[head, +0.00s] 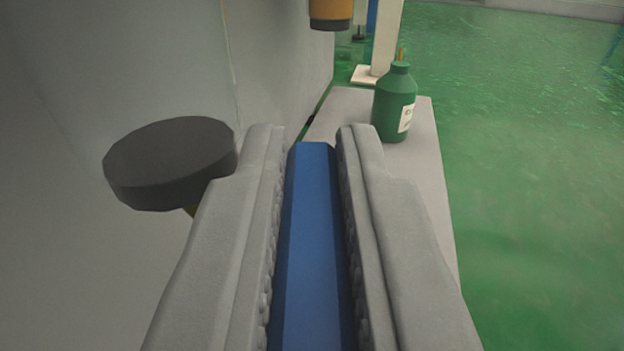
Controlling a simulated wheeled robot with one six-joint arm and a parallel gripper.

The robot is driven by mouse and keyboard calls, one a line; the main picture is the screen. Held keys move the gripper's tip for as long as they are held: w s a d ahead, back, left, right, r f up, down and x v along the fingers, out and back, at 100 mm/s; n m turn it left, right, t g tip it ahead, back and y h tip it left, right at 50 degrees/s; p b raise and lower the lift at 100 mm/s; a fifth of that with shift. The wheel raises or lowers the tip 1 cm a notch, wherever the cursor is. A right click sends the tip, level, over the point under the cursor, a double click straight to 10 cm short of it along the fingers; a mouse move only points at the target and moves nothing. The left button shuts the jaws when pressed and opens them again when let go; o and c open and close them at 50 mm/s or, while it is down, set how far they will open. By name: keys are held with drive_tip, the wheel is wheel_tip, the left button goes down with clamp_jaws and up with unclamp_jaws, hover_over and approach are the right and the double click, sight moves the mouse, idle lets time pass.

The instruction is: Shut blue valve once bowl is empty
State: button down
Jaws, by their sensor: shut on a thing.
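My gripper (312,145) is in the lower middle of the head view. Its two grey ridged fingers are shut on a long blue bar (313,235), which looks like the handle of the blue valve. The bar runs lengthwise between the fingers, and its far end is about level with the fingertips. The valve's body is not visible. No bowl can be made out in this view.
A dark round knob (170,162) is close to the left of my gripper. A green bottle (396,103) with a white label stands on a grey ledge (350,105) ahead right. An orange-and-black part (330,14) hangs above. Green floor (530,180) lies open at right.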

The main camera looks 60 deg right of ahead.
drive_tip(key=shift+w+m+g+h, duration=0.1)
drive_tip(key=shift+m+g+h, duration=0.45)
drive_tip(key=shift+g, duration=0.25)
drive_tip(key=shift+m+g, duration=0.25)
drive_tip(key=shift+g, duration=0.05)
drive_tip(key=c, duration=1.4)
unclamp_jaws()
drive_tip(key=shift+c, duration=0.2)
